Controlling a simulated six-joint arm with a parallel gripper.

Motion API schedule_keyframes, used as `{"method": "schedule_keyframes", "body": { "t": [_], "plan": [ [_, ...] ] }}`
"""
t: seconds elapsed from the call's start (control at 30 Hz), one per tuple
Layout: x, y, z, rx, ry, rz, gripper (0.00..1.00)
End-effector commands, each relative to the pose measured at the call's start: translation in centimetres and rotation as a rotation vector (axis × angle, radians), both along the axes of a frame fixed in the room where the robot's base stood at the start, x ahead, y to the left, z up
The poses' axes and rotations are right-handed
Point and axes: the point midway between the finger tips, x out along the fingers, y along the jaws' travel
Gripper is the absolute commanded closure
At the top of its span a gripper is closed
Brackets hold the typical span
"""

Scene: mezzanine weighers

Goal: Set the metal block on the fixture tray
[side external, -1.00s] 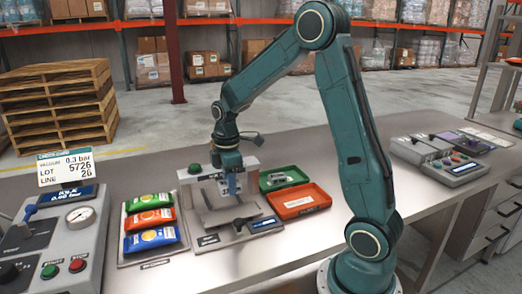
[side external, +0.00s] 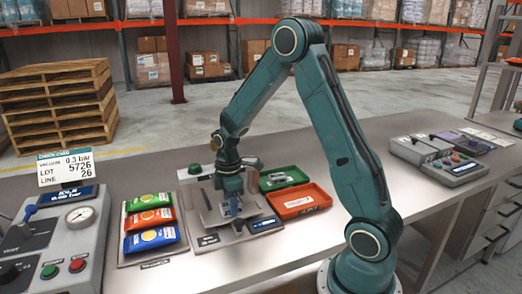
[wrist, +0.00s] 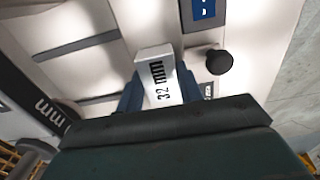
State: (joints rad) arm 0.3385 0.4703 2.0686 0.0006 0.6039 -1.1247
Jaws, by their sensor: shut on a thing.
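My gripper (wrist: 160,95) has its blue fingers shut on a pale metal block (wrist: 157,73) marked "32 mm". In the side view, my gripper (side external: 232,208) is low over the pale grey fixture (side external: 256,208) in the middle of the bench, and its fingers largely hide the block. The wrist view shows the pale fixture surface (wrist: 75,22) with dark strips beneath the block. I cannot tell whether the block touches this surface.
Green (side external: 284,170) and orange (side external: 322,207) trays stand to the right of the fixture. Several coloured packets (side external: 150,220) lie to its left. In the wrist view, a black knob (wrist: 219,62) and a blue display (wrist: 204,9) are close to the block.

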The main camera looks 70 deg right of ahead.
Motion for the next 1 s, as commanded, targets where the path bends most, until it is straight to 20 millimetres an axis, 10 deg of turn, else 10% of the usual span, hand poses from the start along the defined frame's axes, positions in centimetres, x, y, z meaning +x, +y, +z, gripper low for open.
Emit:
{"method": "schedule_keyframes", "body": {
  "t": [0.37, 0.4, 0.5, 1.0],
  "plan": [
    [0.04, -0.01, -0.23, 0.0, -0.001, 0.0, 0.92],
    [0.03, -0.01, -0.29, 0.0, -0.001, 0.0, 0.62],
    [0.03, -0.01, -0.26, 0.0, -0.001, 0.0, 0.42],
    [0.05, -0.02, 0.41, -0.001, -0.002, 0.0, 0.42]
  ]
}}
